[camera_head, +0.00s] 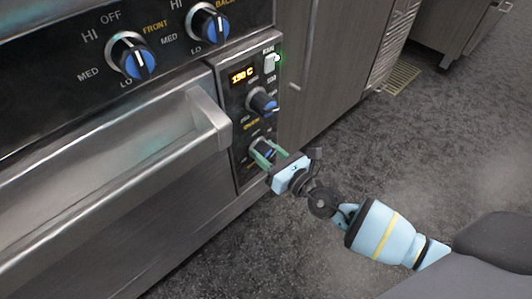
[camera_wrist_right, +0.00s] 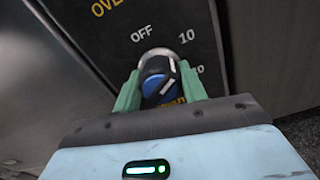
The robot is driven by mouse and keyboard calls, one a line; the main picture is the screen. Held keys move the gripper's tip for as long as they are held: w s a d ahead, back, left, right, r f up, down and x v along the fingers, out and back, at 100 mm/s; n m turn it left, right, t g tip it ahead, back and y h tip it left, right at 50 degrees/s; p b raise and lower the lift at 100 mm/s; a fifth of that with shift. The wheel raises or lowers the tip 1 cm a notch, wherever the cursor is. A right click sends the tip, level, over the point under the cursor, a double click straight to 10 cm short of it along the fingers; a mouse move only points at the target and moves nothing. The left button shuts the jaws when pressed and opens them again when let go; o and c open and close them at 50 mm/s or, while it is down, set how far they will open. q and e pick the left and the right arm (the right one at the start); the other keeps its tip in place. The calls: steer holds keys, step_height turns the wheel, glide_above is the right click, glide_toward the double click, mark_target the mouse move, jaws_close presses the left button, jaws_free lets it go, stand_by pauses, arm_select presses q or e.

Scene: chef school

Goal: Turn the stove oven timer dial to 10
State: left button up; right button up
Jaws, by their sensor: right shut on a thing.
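The oven timer dial (camera_wrist_right: 155,82) is a black knob with a blue face on the dark control panel (camera_wrist_right: 165,12). In the right wrist view, OFF is printed at its upper left and 10 at its upper right. My right gripper (camera_wrist_right: 157,92) has its green fingers on both sides of the dial and is shut on it. In the head view, the right gripper (camera_head: 265,153) reaches the lowest knob of the panel from the right, and its fingers partly hide that knob. I cannot read the dial's exact setting. My left gripper is not in view.
The oven door handle (camera_head: 208,120) sticks out just left of the panel. Two burner knobs (camera_head: 138,62) are higher up. The floor at right is clear.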

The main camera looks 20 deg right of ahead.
steer(key=shift+m, duration=0.3)
steer(key=o, duration=1)
steer(key=shift+c, duration=0.2)
steer(key=v, duration=0.8)
steer(key=shift+w, duration=0.1)
